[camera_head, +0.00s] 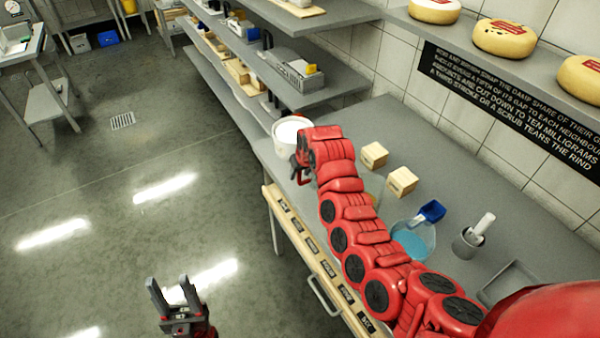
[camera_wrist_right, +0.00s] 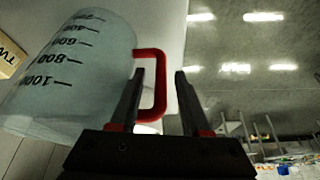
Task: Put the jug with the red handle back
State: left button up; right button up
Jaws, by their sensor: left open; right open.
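The jug (camera_wrist_right: 75,75) is pale and translucent with dark volume marks, and fills the left of the right wrist view. Its red handle (camera_wrist_right: 160,90) stands between the two fingers of my open right gripper (camera_wrist_right: 160,78); the fingers are not closed on it. In the head view the jug appears as the whitish round vessel (camera_head: 284,147) at the far left end of the table, with my right gripper (camera_head: 299,172) just in front of it. My left gripper (camera_head: 170,284) is open and empty over the floor, apart from the table.
The grey table (camera_head: 455,205) holds two wooden blocks (camera_head: 374,154) (camera_head: 402,181), a blue scoop (camera_head: 432,211), a bluish container (camera_head: 414,241) and a grey cup (camera_head: 468,243). Shelves (camera_head: 300,50) stand behind. Cheese wheels (camera_head: 503,38) sit on a wall shelf. The floor at left is clear.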

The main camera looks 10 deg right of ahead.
jog(key=shift+r, duration=0.1)
jog(key=b+v, duration=0.2)
jog(key=v, duration=1)
jog(key=shift+s, duration=0.1)
